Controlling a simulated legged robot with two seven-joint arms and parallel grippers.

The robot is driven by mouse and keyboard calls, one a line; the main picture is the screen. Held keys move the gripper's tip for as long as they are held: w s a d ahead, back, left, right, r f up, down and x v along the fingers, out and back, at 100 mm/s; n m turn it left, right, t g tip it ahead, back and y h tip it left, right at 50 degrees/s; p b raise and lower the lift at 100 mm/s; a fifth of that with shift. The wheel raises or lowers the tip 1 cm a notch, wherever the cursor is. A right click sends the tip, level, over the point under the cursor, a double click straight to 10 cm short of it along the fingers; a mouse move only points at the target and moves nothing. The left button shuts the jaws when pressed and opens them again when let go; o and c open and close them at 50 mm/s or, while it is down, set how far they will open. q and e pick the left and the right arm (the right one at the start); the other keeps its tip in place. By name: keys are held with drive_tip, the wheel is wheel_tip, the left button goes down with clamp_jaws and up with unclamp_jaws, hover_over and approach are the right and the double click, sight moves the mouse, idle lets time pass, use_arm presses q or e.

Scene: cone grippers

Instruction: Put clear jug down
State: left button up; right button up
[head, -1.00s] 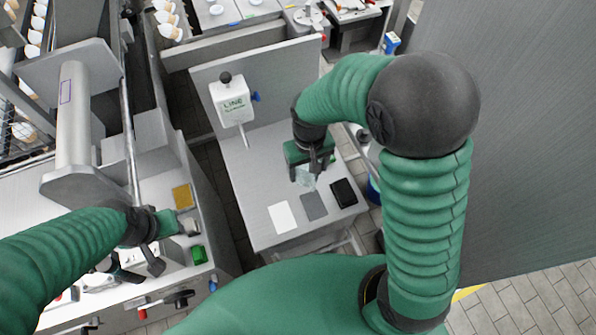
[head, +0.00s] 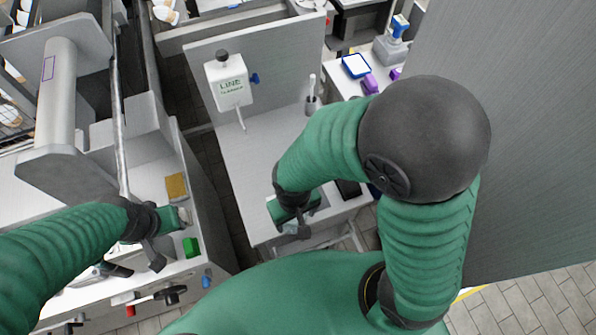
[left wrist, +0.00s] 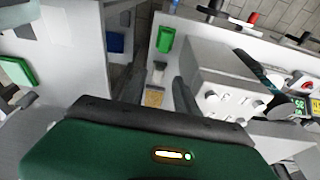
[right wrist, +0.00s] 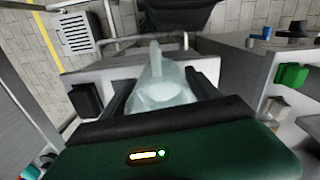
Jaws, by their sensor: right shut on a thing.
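The clear jug (right wrist: 166,88) is a pale see-through vessel between the two dark fingers of my right gripper (right wrist: 162,92) in the right wrist view. In the head view my right gripper (head: 294,224) is shut on it over the front edge of the grey bench (head: 247,174). The arm and gripper hide most of the jug there, and I cannot tell whether its base touches the bench. My left gripper (head: 178,218) is over the left counter, with fingers apart and nothing visible between them in the left wrist view.
A black pad (head: 348,188) lies on the bench right of my right gripper. A yellow sponge-like block (head: 176,187) and a green block (head: 191,247) are on the left counter. The bench's middle is clear.

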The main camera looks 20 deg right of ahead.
drive_tip(key=w+d, duration=0.3)
drive_tip(key=w, duration=0.1)
drive_tip(key=w+d+f, duration=0.1)
drive_tip(key=w+d, duration=0.1)
drive_tip(key=w, duration=0.2)
drive_tip(key=w+d+p, duration=0.1)
drive_tip(key=w+d, duration=0.2)
drive_tip(key=w, duration=0.1)
drive_tip(key=shift+d+f, duration=0.15)
drive_tip(key=shift+d, duration=0.15)
wheel_tip(320, 180, down, 3)
drive_tip(key=shift+f, duration=0.1)
drive_tip(key=shift+w+d+f, duration=0.1)
drive_tip(key=shift+d+f, duration=0.1)
drive_tip(key=shift+f, duration=0.1)
drive_tip(key=o, duration=1.4)
drive_tip(key=shift+o, duration=1.4)
drive_tip(key=shift+a, duration=0.15)
